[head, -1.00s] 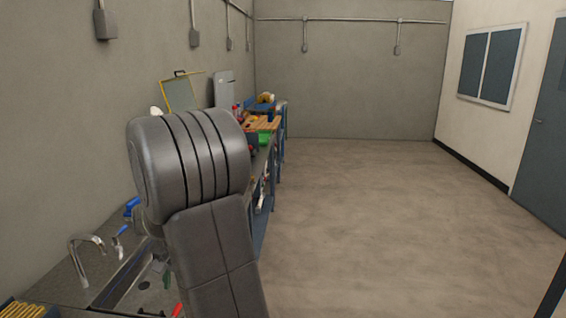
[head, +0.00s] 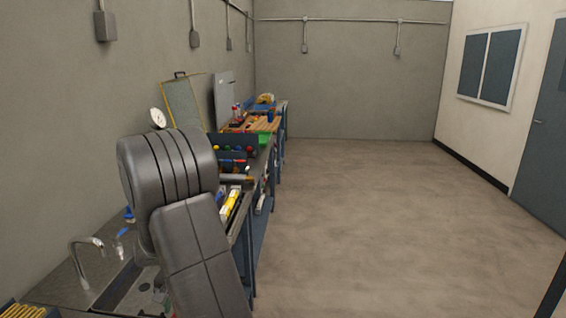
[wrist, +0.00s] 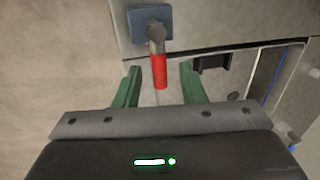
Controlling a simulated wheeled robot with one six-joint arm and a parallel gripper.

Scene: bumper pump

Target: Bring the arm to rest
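My gripper (wrist: 160,70) shows in the wrist view with its two green fingers spread apart. A red handle (wrist: 160,72) on a grey metal stem reaches toward the gap between the fingertips, with clear space on both sides of it. The stem joins a blue block (wrist: 150,22) at the top of the view. I cannot tell how far the handle is from the fingertips. In the head view my grey arm stands bent in front of the bench at left, and my gripper is out of sight there.
A workbench (head: 262,178) runs along the left wall, with a faucet (head: 84,258) and sink near me. The floor (head: 380,220) at right is clear.

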